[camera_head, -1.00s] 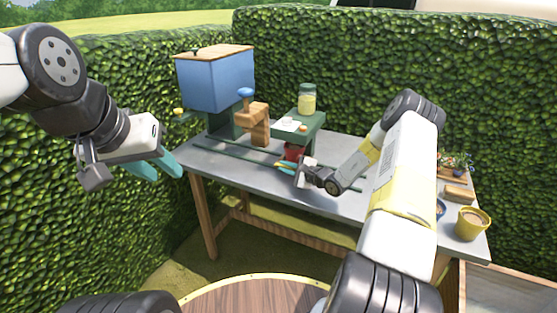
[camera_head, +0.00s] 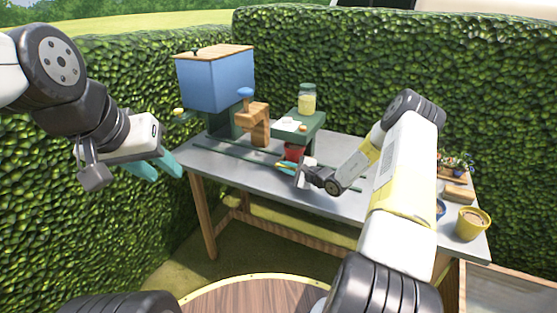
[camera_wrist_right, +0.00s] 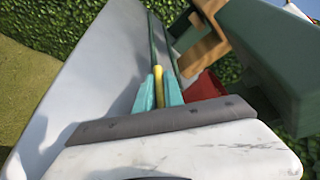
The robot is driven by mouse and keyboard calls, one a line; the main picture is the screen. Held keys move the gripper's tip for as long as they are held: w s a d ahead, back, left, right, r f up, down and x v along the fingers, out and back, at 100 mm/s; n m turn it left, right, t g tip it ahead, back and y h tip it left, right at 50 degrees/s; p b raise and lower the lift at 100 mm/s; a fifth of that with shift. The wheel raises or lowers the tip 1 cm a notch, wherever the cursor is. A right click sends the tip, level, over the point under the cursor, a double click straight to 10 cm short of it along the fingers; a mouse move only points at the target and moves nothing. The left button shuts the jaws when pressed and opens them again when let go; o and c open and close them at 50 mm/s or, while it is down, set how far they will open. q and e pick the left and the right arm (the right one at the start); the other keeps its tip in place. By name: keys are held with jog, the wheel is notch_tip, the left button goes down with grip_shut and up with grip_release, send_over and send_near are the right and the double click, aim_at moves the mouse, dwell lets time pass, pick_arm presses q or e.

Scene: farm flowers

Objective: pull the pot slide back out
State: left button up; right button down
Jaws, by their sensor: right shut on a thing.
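The red pot (camera_head: 294,152) sits under the green shelf of the bench machine; it also shows in the right wrist view (camera_wrist_right: 205,87), right of the fingers. My right gripper (camera_head: 287,167) is low over the table beside the pot. In the right wrist view its teal fingers (camera_wrist_right: 159,92) are shut on a yellow handle (camera_wrist_right: 158,72), which seems to belong to the pot slide. The slide's body is mostly hidden. Dark green rails (camera_head: 232,158) run along the tabletop. My left gripper (camera_head: 155,166) is open and empty, off the table's left end.
The grey table (camera_head: 335,203) carries a blue hopper (camera_head: 215,80), a wooden bracket (camera_head: 255,122) and a jar (camera_head: 307,99) on the green shelf (camera_head: 312,122). A yellow pot (camera_head: 472,222) stands at the right end. Hedges (camera_head: 340,60) close off the back. The table's front middle is clear.

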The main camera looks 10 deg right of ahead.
dwell(0.6)
jog(key=s+d, duration=0.4)
jog(key=d, duration=0.2)
jog(key=s+d, duration=0.4)
jog(key=d, duration=0.2)
jog(key=s+d, duration=0.4)
jog(key=d, duration=0.2)
jog(key=shift+s+d, duration=0.3)
jog(key=c, duration=1.5)
grip_release()
jog(key=shift+d, duration=0.1)
jog(key=shift+o, duration=0.2)
jog(key=v, duration=0.8)
